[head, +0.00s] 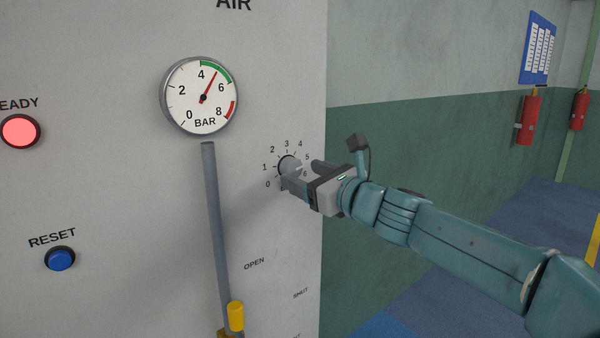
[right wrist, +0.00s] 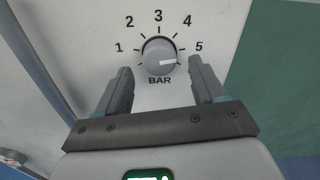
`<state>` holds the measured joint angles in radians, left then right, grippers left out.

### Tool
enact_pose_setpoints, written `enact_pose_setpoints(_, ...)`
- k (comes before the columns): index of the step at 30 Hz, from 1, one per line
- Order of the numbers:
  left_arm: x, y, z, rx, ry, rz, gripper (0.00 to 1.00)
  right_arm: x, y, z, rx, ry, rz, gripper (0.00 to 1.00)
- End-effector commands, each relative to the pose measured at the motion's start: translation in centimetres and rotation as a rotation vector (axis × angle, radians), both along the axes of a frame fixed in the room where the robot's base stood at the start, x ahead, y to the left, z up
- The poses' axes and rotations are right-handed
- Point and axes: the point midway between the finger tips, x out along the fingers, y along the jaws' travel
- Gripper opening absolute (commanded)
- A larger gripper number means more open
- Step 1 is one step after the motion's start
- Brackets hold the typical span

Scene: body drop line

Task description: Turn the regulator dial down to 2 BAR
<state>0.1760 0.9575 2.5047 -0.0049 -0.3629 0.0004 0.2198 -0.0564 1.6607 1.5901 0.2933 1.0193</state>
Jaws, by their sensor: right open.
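The regulator dial (head: 289,164) is a round grey knob on the pale panel, with a printed scale from 0 upward around it. In the right wrist view the dial (right wrist: 157,50) shows a white mark pointing right, close to the 5 side. The round pressure gauge (head: 200,97) above left has its red needle between 4 and 6, at about 5 BAR. My right gripper (head: 301,173) is open, its fingers on either side of the dial with gaps visible in the wrist view. The head view partly hides the dial behind the fingers. My left gripper is not in view.
A grey pipe (head: 215,230) runs down below the gauge to a yellow handle (head: 236,316). A lit red READY lamp (head: 20,131) and a blue RESET button (head: 60,258) are at the left. The panel ends just right of the dial. Fire extinguishers (head: 530,119) hang far behind.

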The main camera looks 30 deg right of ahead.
Motion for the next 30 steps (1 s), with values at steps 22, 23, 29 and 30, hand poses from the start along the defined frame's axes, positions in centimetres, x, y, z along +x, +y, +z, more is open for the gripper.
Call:
enact_pose_setpoints(22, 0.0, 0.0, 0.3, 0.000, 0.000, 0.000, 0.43, 2.4, 0.1, 0.0, 0.000, 0.000, 0.000, 0.13)
enact_pose_setpoints(23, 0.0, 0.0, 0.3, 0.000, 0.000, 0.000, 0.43, 2.4, 0.1, 0.0, 0.000, 0.000, 0.000, 0.13)
enact_pose_setpoints(29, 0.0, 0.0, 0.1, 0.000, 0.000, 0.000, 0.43, 2.4, 0.1, -0.1, -0.021, -0.002, 0.000, 0.13)
enact_pose_setpoints(30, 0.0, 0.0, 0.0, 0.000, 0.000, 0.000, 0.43, 2.4, 0.1, -0.1, -0.032, -0.002, 0.000, 0.13)
